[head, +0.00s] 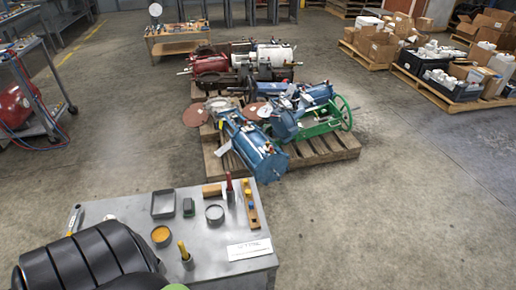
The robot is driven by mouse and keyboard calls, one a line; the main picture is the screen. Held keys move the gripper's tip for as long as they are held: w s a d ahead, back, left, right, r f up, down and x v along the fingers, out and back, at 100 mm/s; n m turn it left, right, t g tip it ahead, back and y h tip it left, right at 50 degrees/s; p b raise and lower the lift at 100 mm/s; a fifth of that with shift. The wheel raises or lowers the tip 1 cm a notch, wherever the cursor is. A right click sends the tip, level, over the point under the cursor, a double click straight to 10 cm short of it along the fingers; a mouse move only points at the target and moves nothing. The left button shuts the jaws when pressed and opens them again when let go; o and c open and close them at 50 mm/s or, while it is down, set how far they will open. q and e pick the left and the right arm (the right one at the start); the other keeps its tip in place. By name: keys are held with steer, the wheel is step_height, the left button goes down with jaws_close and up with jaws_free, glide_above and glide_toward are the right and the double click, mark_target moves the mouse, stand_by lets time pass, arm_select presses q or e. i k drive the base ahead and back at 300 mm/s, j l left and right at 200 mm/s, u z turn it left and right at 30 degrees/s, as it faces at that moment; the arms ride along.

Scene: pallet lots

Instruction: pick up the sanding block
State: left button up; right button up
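Two small blocks on the grey metal table (120,208) could be the sanding block, and I cannot tell for certain which it is. One is a dark block with a greenish top (188,207), just right of a shallow grey tray (163,204). The other is a tan, wood-coloured block (212,190) near the table's far edge. Neither of my grippers shows in the head view. A black ribbed arm part of mine covers the table's front left.
Near the blocks stand a round grey tin (214,214), a tin with yellow contents (161,236), a yellow-handled tool (185,252), a red-handled tool (229,186) and a wooden strip with yellow pieces (251,208). A white label (249,249) lies front right. Loaded pallets (325,150) stand behind.

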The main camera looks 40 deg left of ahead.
mark_target(214, 191)
steer(key=i+l, duration=0.6)
steer(key=i+l+z, duration=0.15)
steer(key=i+l, duration=0.5)
steer(key=i, duration=0.2)
steer(key=i+j+u, duration=0.15)
steer(key=u, duration=0.25)
steer(key=i+u, duration=0.4)
steer(key=i+j+u, duration=0.1)
steer(key=u, duration=0.3)
steer(key=i+l+u, duration=0.15)
steer(key=i+u, duration=0.25)
steer(key=i+l+u, duration=0.15)
steer(key=u, duration=0.3)
steer(key=i+u, duration=0.25)
steer(key=u, duration=0.15)
steer(key=i+u, duration=0.3)
steer(key=u, duration=0.15)
steer(key=i+l+u, duration=0.15)
steer(key=u, duration=0.25)
steer(key=i+l+u, duration=0.25)
steer(key=u, duration=0.15)
steer(key=i, duration=0.05)
